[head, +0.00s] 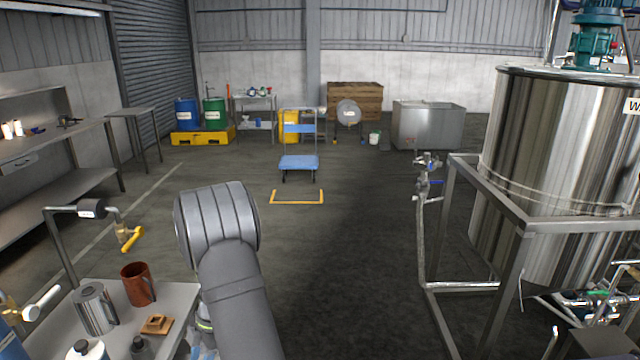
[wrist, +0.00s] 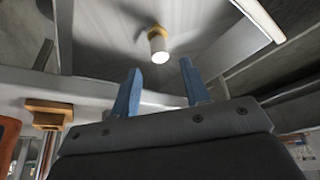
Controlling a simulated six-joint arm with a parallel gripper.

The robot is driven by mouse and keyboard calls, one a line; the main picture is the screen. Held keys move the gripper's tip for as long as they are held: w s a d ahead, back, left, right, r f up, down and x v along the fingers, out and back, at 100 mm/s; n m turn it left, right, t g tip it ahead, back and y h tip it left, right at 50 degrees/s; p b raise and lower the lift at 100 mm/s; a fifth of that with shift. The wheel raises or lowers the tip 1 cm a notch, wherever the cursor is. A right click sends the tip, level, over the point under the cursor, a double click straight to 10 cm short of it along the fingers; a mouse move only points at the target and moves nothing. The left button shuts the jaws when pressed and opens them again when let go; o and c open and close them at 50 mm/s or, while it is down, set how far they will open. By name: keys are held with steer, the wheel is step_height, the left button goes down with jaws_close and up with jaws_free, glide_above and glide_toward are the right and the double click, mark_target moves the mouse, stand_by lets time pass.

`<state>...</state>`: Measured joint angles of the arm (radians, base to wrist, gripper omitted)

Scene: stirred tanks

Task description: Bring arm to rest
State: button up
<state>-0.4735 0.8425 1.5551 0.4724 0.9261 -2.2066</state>
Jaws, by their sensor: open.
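My arm rises at the bottom centre of the head view beside a small bench, its thick grey joint bent above the bench's right side. My gripper (wrist: 162,92) shows in the wrist view with two blue fingers apart and nothing between them. The wrist view looks tilted. Past the fingertips is a white cylinder with a tan collar (wrist: 158,45), apart from the fingers.
The small bench (head: 185,298) holds a steel jug (head: 93,308), a brown mug (head: 138,284), a tan wooden block (head: 156,325) and bottles. A large steel tank (head: 550,150) in a metal frame stands right. A blue trolley (head: 299,162) stands farther back. The middle floor is clear.

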steer(key=x, duration=0.6)
steer(key=shift+a+f, duration=0.1)
steer(key=shift+f, duration=0.15)
steer(key=r, duration=0.4)
steer(key=shift+d+r, duration=0.4)
steer(key=w+d+r, duration=0.1)
steer(key=d+r, duration=0.6)
steer(key=d, duration=0.4)
steer(key=w+a+r+m+t, duration=0.6)
steer(key=w+a+r+m, duration=0.4)
steer(key=m, duration=0.7)
steer(key=shift+w+a, duration=1.45)
steer(key=shift+a, duration=0.7)
steer(key=shift+o, duration=0.2)
